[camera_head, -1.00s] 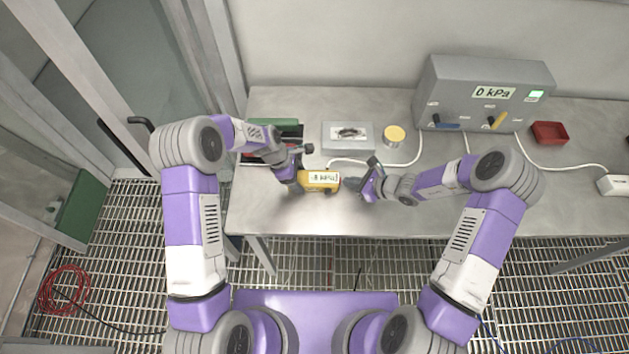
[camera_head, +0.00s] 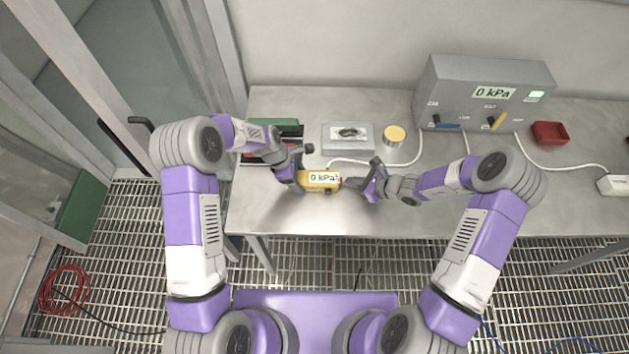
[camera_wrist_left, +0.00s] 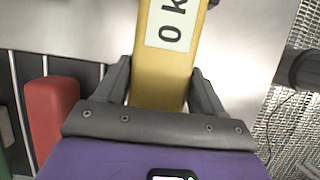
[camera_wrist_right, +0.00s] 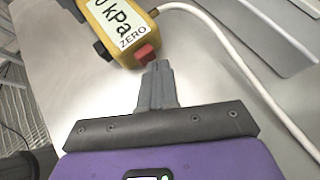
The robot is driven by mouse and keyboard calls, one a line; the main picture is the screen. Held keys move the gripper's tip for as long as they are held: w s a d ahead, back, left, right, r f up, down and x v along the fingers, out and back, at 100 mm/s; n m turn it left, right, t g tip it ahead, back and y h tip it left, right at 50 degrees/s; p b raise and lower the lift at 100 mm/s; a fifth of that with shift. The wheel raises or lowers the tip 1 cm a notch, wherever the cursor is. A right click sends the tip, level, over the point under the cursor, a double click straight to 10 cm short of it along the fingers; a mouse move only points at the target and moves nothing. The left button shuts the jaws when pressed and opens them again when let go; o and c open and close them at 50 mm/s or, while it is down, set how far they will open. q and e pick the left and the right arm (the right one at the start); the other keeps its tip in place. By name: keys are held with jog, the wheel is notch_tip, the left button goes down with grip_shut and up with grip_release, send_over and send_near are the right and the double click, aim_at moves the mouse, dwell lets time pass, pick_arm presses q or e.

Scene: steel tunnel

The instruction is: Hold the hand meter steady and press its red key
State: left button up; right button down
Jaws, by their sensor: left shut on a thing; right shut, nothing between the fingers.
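The yellow hand meter (camera_head: 319,187) is over the front middle of the bench, its display reading "0 kPa". My left gripper (camera_head: 300,181) is shut on its left end; the left wrist view shows both fingers on the sides of the meter's yellow body (camera_wrist_left: 160,85). The red key (camera_wrist_right: 145,53) sits on the meter's right end beside the "ZERO" label in the right wrist view. My right gripper (camera_wrist_right: 158,68) is shut and empty, its fingertips right at the red key. Whether they touch it I cannot tell.
A white hose (camera_wrist_right: 240,60) runs from the meter across the bench. Behind stand a grey box (camera_head: 347,145), a yellow-topped can (camera_head: 394,134) and a grey panel (camera_head: 480,88) reading "0 kPa". The front bench edge is clear.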

jog(key=shift+d, duration=3.05)
pick_arm(q)
jog(key=o, duration=1.2)
jog(key=shift+o, duration=0.2)
